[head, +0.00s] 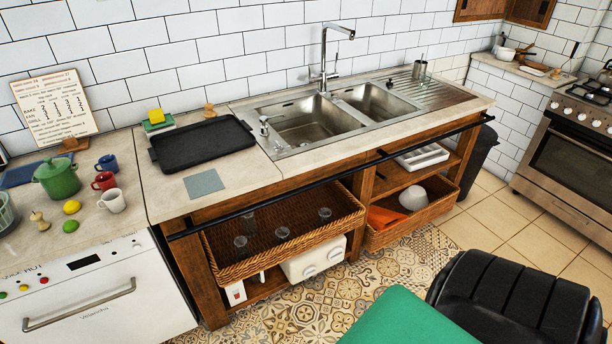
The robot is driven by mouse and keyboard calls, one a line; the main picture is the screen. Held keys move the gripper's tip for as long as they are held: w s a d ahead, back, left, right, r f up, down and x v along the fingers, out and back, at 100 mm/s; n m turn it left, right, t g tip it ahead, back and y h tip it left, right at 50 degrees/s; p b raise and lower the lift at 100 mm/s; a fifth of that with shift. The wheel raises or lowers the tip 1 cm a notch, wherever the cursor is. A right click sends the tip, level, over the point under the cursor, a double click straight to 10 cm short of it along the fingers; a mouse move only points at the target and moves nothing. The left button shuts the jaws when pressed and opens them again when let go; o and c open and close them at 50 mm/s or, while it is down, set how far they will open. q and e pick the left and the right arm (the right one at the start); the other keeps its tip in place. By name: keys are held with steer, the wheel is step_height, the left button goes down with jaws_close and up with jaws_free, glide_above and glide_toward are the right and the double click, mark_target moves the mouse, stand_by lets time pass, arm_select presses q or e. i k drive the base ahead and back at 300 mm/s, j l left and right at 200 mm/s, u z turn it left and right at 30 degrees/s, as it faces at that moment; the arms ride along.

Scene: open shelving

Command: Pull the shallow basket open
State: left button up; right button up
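A wide, shallow wicker basket (325,240) sits in the left bay under the sink counter, with several clear glasses standing in it. Its front rim stands slightly forward of the wooden posts. A second wicker basket (430,209), smaller, sits low in the right bay and holds an orange cloth (385,217) and a white bowl (412,198). Neither of my grippers shows in the head view, and nothing is seen touching either basket.
A black rail (330,176) runs along the counter front above the baskets. A white appliance (312,260) stands below the left basket. A green surface (410,322) and a black ribbed object (515,300) fill the lower right. Patterned floor (310,308) in front is clear.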

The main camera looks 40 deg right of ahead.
mark_target(300, 213)
steer(key=z, duration=1.15)
steer(key=i+l, duration=0.35)
